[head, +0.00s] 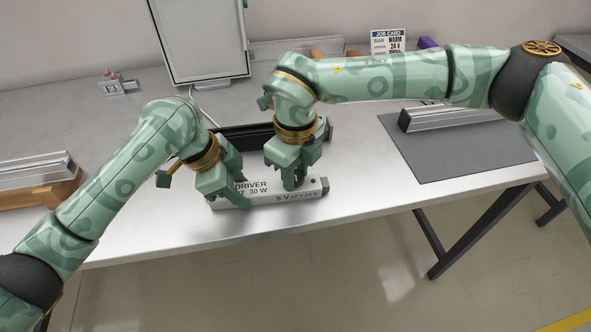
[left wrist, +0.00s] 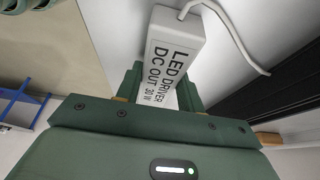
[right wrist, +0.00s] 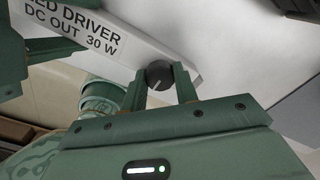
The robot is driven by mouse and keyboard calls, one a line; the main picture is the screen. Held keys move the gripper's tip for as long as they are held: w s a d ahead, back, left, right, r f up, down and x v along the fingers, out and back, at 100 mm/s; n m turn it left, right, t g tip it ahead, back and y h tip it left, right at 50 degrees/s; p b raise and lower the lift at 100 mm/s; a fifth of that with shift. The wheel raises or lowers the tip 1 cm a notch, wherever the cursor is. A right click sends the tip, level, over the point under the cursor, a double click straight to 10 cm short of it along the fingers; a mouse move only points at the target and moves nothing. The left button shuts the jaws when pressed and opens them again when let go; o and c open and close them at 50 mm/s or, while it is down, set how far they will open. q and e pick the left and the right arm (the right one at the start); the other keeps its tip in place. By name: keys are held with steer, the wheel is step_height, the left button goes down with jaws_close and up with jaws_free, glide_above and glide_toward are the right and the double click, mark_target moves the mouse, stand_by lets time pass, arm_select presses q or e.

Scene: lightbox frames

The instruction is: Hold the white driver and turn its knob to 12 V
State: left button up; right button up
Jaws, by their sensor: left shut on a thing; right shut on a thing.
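The white driver (head: 262,199) lies near the table's front edge, printed "DRIVER", "30 W", with "5 V" and further voltage marks on its front side. My left gripper (head: 222,194) is shut on its left part; the left wrist view shows the driver (left wrist: 172,55) between the fingers. My right gripper (head: 293,183) is over its right part, pointing down. In the right wrist view its fingers are shut on the dark round knob (right wrist: 159,72), which has a pale pointer line. The head view hides the knob behind that gripper, so I cannot tell which mark it points at.
A dark bar-shaped tray (head: 240,137) lies just behind the driver. A grey mat (head: 455,145) with a metal profile is at right. A job card (head: 388,41) reading "WARM" and "24 V" stands at the back. A white cable (left wrist: 235,35) leaves the driver.

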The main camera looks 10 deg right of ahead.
stand_by(0.4)
steer(key=o, duration=1)
step_height(320, 180, up, 12)
arm_select(q)
steer(key=o, duration=1.2)
